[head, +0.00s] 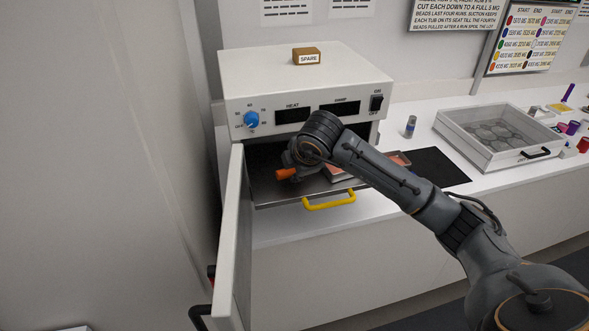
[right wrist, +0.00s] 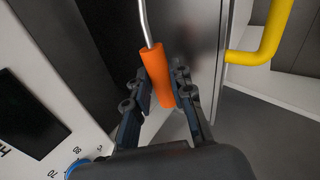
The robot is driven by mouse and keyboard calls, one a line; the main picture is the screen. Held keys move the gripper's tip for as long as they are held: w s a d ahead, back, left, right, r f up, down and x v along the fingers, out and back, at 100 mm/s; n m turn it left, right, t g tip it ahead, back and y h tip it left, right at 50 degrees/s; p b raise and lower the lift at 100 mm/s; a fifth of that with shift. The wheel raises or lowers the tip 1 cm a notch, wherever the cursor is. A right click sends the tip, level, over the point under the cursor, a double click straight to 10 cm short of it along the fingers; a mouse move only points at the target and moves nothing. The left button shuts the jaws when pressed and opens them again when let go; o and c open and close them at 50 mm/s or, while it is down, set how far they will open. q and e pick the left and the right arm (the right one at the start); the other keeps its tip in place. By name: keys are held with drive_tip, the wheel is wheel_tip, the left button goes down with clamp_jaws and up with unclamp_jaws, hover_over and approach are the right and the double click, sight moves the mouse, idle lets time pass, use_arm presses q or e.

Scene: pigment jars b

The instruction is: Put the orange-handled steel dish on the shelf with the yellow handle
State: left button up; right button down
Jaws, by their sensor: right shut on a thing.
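The steel dish's orange handle (head: 286,173) shows at the mouth of the oven in the head view. In the right wrist view the orange handle (right wrist: 155,75) lies between my fingers, with a thin steel rod running up from it; the dish's bowl is out of that frame. My right gripper (right wrist: 160,95) is shut on this handle. The steel shelf (head: 268,193) with the yellow handle (head: 329,202) sticks out of the oven. My gripper hides part of the shelf, and I cannot tell whether the dish touches it. My left gripper is not in view.
The white oven (head: 300,75) has its door (head: 236,240) swung open on the left. A brown SPARE block (head: 306,56) sits on top. A small vial (head: 410,126), a black mat (head: 436,166) and a clear-lidded box (head: 495,135) are on the bench to the right.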

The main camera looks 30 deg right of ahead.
drive_tip(key=shift+f, duration=0.15)
drive_tip(key=c, duration=1.1)
unclamp_jaws()
drive_tip(key=shift+r+p, duration=1.05)
drive_tip(key=shift+r, duration=2.05)
drive_tip(key=shift+s+f, duration=0.1)
drive_tip(key=shift+f, duration=0.05)
